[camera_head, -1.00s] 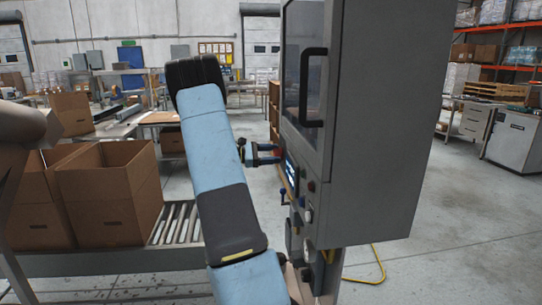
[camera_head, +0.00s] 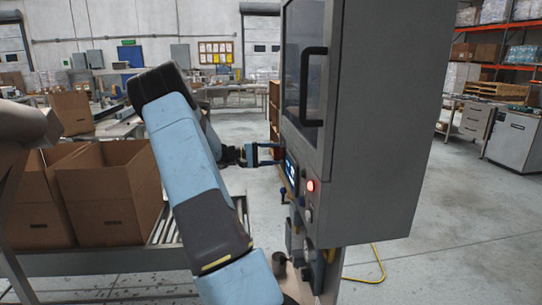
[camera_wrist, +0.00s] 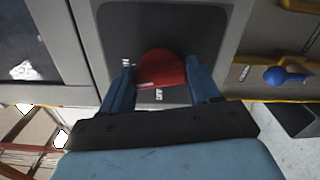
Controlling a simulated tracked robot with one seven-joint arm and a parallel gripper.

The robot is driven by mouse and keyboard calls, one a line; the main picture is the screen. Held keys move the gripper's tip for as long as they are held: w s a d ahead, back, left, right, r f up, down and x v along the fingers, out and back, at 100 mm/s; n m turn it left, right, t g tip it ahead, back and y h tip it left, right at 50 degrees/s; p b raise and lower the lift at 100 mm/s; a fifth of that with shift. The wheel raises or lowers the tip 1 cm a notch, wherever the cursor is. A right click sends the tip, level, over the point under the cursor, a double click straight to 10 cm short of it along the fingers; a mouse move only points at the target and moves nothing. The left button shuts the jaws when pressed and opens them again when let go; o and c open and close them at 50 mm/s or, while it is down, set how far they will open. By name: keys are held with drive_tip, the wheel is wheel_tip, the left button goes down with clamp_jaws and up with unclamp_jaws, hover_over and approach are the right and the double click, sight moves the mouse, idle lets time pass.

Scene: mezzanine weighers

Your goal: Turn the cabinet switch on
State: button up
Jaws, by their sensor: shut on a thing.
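The grey cabinet (camera_head: 378,120) stands right of centre in the head view, with its control side facing left. The red cabinet switch (camera_wrist: 162,68) is a knob on a dark plate in the wrist view. My gripper (camera_head: 279,153) reaches it from the left, and its two blue fingers are shut on the knob, one on each side. Small white markings show on the plate beside and below the knob. In the head view the knob is mostly hidden by the fingers. A red lamp (camera_head: 311,185) on the cabinet front is lit.
A door handle (camera_head: 312,87) sticks out above my gripper. A blue lever (camera_wrist: 276,75) sits right of the switch in the wrist view. Open cardboard boxes (camera_head: 108,205) stand on a roller conveyor (camera_head: 168,226) at left. A yellow cable (camera_head: 378,262) lies on the floor.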

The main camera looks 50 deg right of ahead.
drive_tip(key=shift+f+m, duration=0.15)
drive_tip(key=shift+m, duration=0.95)
drive_tip(key=shift+f, duration=0.1)
drive_tip(key=o, duration=1.1)
drive_tip(key=shift+c, duration=0.2)
drive_tip(key=v, duration=1.3)
drive_tip(key=shift+w+a, duration=0.25)
drive_tip(key=shift+a, duration=0.05)
